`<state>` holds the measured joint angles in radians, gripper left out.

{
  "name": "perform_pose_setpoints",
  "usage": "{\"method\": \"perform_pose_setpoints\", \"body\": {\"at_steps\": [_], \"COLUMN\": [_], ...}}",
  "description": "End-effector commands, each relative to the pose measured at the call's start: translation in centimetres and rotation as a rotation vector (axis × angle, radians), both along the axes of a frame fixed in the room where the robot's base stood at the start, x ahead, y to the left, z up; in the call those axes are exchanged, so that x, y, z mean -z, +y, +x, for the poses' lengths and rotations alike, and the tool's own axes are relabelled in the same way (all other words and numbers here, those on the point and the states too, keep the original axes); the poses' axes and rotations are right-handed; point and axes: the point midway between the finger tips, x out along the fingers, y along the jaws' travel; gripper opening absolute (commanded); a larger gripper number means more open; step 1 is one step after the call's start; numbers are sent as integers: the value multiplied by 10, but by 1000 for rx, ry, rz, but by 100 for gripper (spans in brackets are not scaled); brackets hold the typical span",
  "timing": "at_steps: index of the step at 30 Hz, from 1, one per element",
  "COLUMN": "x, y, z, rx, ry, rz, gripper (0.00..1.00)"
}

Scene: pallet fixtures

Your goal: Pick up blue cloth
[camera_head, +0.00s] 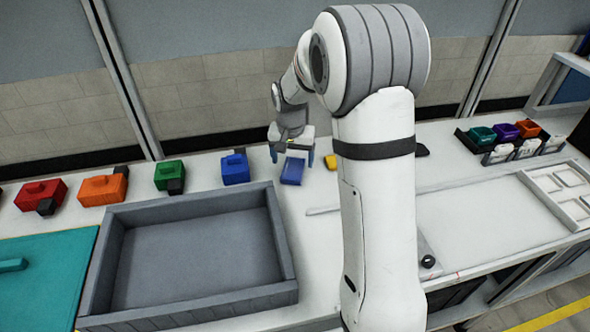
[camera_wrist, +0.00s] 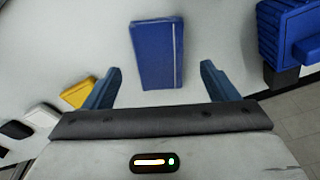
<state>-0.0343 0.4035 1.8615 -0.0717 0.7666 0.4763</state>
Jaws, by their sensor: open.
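The blue cloth (camera_head: 292,172) looks like a flat folded rectangle lying on the white worktop (camera_head: 460,208). In the wrist view the cloth (camera_wrist: 157,50) lies ahead of and between my two blue fingers, with a pale line along its right side. My gripper (camera_head: 291,157) is open above the worktop at the cloth, and holds nothing. In the wrist view my gripper (camera_wrist: 160,71) shows a gap to the cloth on both sides. I cannot tell the exact height of the fingertips over it.
A blue block-like fixture (camera_head: 235,169) stands close left of the cloth, beside green (camera_head: 169,175), orange (camera_head: 102,188) and red (camera_head: 41,194) ones. A small yellow object (camera_head: 330,161) lies to the right. A large grey tray (camera_head: 190,305) is in front.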

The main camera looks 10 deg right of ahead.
Motion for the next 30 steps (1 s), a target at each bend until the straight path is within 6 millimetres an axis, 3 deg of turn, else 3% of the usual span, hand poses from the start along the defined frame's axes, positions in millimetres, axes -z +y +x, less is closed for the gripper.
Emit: {"method": "perform_pose_setpoints", "body": {"at_steps": [6, 14, 30], "x": [29, 33, 33], "y": [-2, -3, -3], "z": [3, 4, 4], "rx": [0, 0, 0], "ry": [4, 1, 1], "rz": [-1, -1, -1], "gripper": [80, 80, 38]}}
